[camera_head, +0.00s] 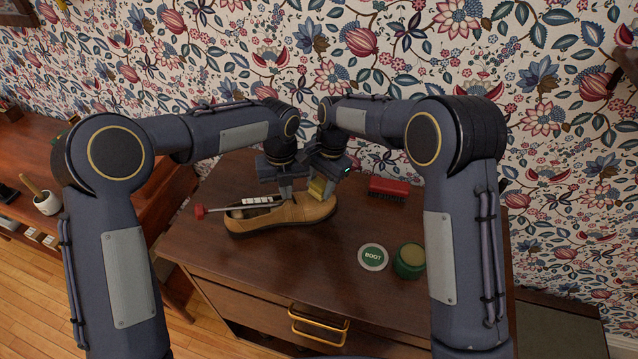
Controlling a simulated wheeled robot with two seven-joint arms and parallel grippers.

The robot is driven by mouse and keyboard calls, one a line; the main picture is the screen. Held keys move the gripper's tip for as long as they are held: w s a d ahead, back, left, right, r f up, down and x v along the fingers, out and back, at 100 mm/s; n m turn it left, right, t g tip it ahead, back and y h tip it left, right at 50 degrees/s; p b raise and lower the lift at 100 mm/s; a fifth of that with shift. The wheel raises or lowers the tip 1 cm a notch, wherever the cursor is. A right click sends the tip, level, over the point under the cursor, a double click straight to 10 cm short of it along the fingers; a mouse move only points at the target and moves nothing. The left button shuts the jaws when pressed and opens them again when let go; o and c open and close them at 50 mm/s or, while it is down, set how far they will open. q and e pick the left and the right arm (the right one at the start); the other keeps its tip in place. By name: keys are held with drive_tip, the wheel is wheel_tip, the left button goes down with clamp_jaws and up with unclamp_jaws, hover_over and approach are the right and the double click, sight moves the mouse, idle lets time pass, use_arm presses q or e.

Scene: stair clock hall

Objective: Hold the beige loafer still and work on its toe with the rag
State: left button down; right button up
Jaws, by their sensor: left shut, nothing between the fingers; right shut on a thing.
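The beige loafer (258,224) lies on its sole on the wooden chest top, with its toe to the right. It has a dark sole, and something pale shows inside its opening. My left gripper (286,193) is shut and empty, with its fingertips down at the top of the shoe, just behind the toe area. My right gripper (322,178) is shut on the folded yellow rag (317,189), at the upper side of the toe. Whether the rag touches the leather is hard to tell.
A rod with a red end (199,212) lies across the shoe's opening. A red brush (388,188) lies behind right. A green jar (409,262) and a round lid marked "BOOT" (373,257) are at the front right. The chest top (300,265) before the shoe is clear.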

drive_tip(key=shift+w+d+f, duration=0.15)
drive_tip(key=shift+d, duration=0.35)
drive_tip(key=shift+w+d+f, duration=0.1)
drive_tip(key=shift+d+f, duration=0.05)
drive_tip(key=shift+d, duration=0.3)
drive_tip(key=shift+s+a+r, duration=0.15)
drive_tip(key=shift+s+a, duration=0.1)
drive_tip(key=shift+a, duration=0.45)
drive_tip(key=shift+s+a+r, duration=0.1)
drive_tip(key=shift+s+a, duration=0.1)
drive_tip(key=shift+a, duration=0.45)
drive_tip(key=shift+w+d, duration=0.1)
drive_tip(key=shift+d, duration=0.05)
drive_tip(key=shift+w+d+f, duration=0.15)
drive_tip(key=shift+w+d, duration=0.05)
drive_tip(key=shift+d, duration=0.45)
drive_tip(key=shift+w+d+f, duration=0.1)
drive_tip(key=shift+w+d, duration=0.05)
drive_tip(key=shift+d, duration=0.5)
drive_tip(key=shift+w+d+r, duration=0.1)
drive_tip(key=shift+d+r, duration=0.1)
drive_tip(key=shift+r, duration=1.05)
drive_tip(key=shift+d+r, duration=0.15)
drive_tip(key=shift+r, duration=1.1)
